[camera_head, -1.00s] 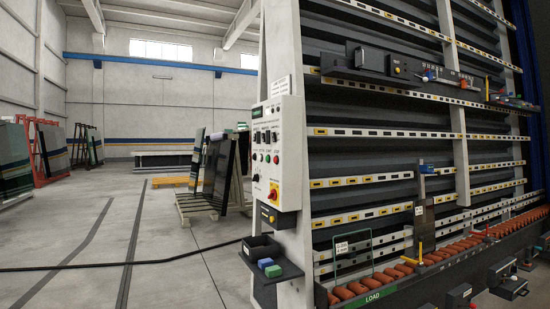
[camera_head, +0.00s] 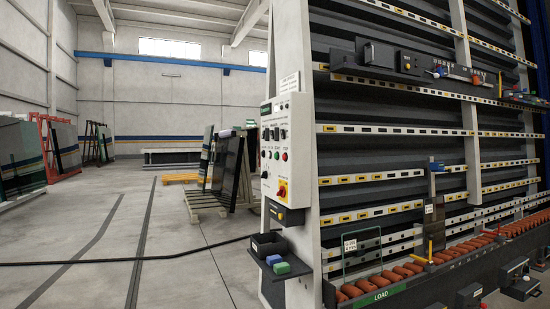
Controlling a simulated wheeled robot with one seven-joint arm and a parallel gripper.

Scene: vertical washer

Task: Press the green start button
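The white control panel (camera_head: 287,178) is on the left end of the large vertical washer, left of its rack. A small green button (camera_head: 276,155) shows in the row at mid-height of the panel, with a red button (camera_head: 284,156) just to its right. Their labels are too small to read. Dark knobs or switches sit above this row. A red rotary switch on a yellow plate (camera_head: 282,190) is lower on the panel. My gripper is not in view, and nothing covers the buttons.
A dark shelf (camera_head: 283,272) with a bin, a blue block and a green block juts out below the panel. A black cable (camera_head: 130,260) crosses the floor to the washer. Pallets with leaning dark panels (camera_head: 230,165) stand farther back. The floor left of the washer is mostly open.

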